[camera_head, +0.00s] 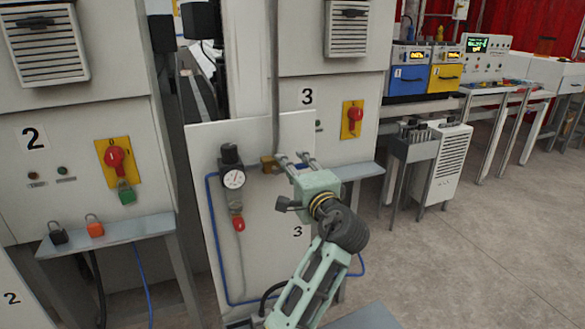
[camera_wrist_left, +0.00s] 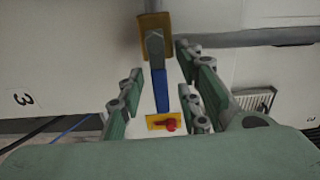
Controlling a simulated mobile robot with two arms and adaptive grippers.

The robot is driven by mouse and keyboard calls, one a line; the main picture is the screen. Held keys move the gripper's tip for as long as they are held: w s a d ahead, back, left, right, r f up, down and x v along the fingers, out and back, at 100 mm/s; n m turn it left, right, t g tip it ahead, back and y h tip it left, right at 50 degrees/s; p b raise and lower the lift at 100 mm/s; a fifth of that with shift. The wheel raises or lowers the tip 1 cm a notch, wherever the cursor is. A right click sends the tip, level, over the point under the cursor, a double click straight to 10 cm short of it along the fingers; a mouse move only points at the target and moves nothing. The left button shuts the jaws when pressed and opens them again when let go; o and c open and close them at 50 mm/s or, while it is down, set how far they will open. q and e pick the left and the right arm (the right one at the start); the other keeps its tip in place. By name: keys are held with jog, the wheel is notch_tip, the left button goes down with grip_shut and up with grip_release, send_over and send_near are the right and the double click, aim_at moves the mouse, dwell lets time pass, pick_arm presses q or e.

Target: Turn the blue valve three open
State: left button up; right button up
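The blue valve handle (camera_wrist_left: 161,90) shows in the left wrist view. It extends from a grey metal piece on a brass-coloured body (camera_wrist_left: 155,22). In the head view the brass body (camera_head: 268,163) sits on the white panel marked 3, and I cannot make out the blue handle, which seems hidden by my gripper. My left gripper (camera_head: 296,160) is open at the valve, its fingers pointing at the panel. In the wrist view its two fingers (camera_wrist_left: 160,85) stand on either side of the blue handle, with visible gaps. My right gripper is not in view.
A pressure gauge (camera_head: 234,179) with a red-tipped fitting (camera_head: 238,223) and blue tubing is left of the valve. A red switch (camera_head: 355,118) on a yellow plate is on cabinet 3. A grey shelf (camera_head: 358,171) juts out right of the gripper. Open floor (camera_head: 480,250) lies right.

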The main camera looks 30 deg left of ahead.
pick_arm(q)
jog(key=v, duration=0.6)
jog(key=shift+s+d, duration=0.25)
jog(key=shift+d, duration=0.1)
